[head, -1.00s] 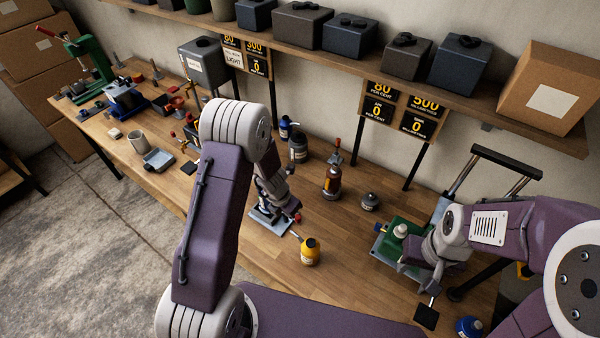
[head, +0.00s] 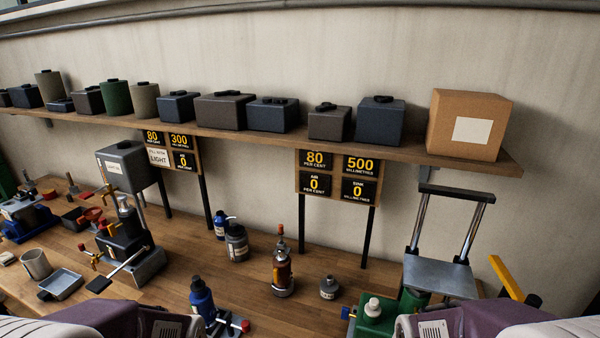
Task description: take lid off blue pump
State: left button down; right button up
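A dark blue bottle-shaped body (head: 201,298) with a black top stands at the bottom centre-left of the head view. It is by a grey base with a red knob (head: 245,325); I cannot tell for sure that it is the blue pump. A smaller blue bottle (head: 221,228) stands farther back. A blue-based machine (head: 28,226) is at the far left. I cannot make out a separate lid on any of them. Only parts of my arms show along the bottom edge; both grippers are outside the view.
A dark grey bottle (head: 236,244), a brown bottle (head: 282,272) and a small grey pot (head: 329,288) stand mid-bench. A green unit (head: 378,318) with a white cap is at right, before a metal-posted stand (head: 440,272). A shelf (head: 250,135) with boxes runs above the signs.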

aim_at(198, 284)
jog(key=j+u, duration=0.1)
jog(key=u, duration=0.75)
jog(key=i+j+z, duration=0.1)
jog(key=j+z, duration=0.3)
jog(key=l, duration=0.1)
